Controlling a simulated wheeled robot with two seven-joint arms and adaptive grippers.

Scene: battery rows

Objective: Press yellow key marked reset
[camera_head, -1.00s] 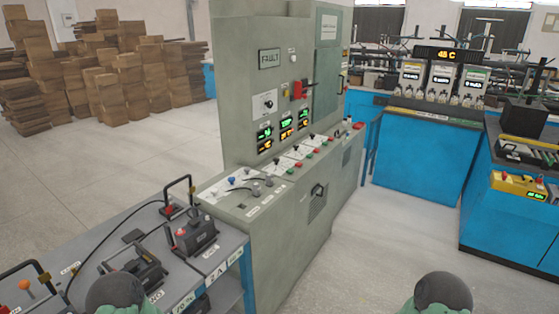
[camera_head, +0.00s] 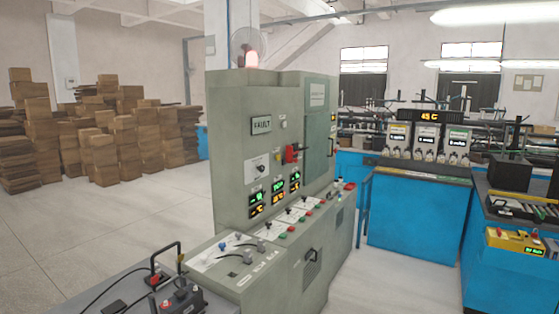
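A grey-green control cabinet (camera_head: 232,145) stands in the middle of the head view. Its sloped desk (camera_head: 229,262) carries rows of small green, red, black and blue controls. A small sign (camera_head: 261,125), which seems to read FAULT, sits high on its front above lit green and amber displays. I cannot make out a yellow key marked reset on it at this size. A yellow box (camera_head: 499,241) with a green display lies on the blue bench at the right; its keys are too small to read. Neither of my grippers is in view.
A grey table (camera_head: 85,291) with black devices (camera_head: 181,300) stands at the lower left, against the cabinet. Blue benches (camera_head: 417,218) stand at the right with chargers (camera_head: 427,140) on top. Cardboard stacks (camera_head: 103,158) stand at the far left. Open floor lies between.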

